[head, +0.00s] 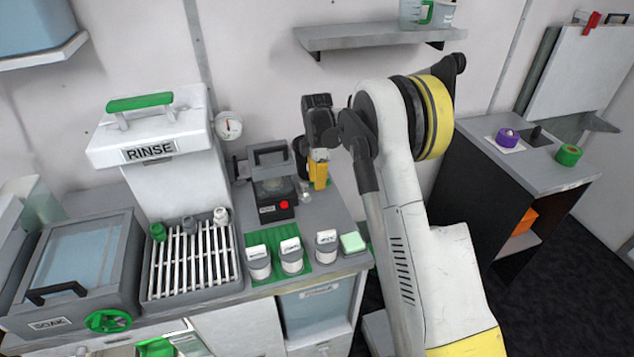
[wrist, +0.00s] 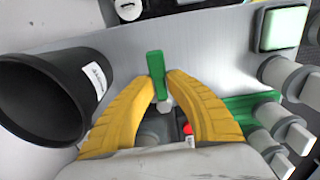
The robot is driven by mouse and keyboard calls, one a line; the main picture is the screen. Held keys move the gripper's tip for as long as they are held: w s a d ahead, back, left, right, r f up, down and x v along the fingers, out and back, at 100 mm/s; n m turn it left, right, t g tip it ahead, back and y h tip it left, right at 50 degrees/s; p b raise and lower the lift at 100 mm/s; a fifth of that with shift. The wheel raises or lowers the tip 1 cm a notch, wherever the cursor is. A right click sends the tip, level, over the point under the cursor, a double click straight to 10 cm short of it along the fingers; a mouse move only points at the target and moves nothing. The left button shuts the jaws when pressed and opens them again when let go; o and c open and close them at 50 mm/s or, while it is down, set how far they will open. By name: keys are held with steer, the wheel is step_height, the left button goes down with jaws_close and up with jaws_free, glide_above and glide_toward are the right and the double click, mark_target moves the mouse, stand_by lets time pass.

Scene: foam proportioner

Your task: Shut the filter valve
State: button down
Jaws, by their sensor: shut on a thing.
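The filter valve's green lever handle (wrist: 155,65) shows in the wrist view between the tips of my yellow fingers, upright in that picture. My gripper (wrist: 159,80) is shut on it near its lower part. A pale stem (wrist: 164,105) shows just below the handle. In the head view my gripper (head: 319,172) is low at the right side of a dark grey filter unit (head: 270,187) with a red button. Part of the unit also shows between my fingers in the wrist view (wrist: 158,128). The handle is mostly hidden in the head view.
A black cup (wrist: 50,95) with a label stands close left of my fingers in the wrist view. A gauge (head: 228,126) is on the wall.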

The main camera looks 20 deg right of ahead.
steer(key=c, duration=1.3)
jaws_free()
steer(key=shift+w+f, duration=0.1)
step_height(320, 180, up, 12)
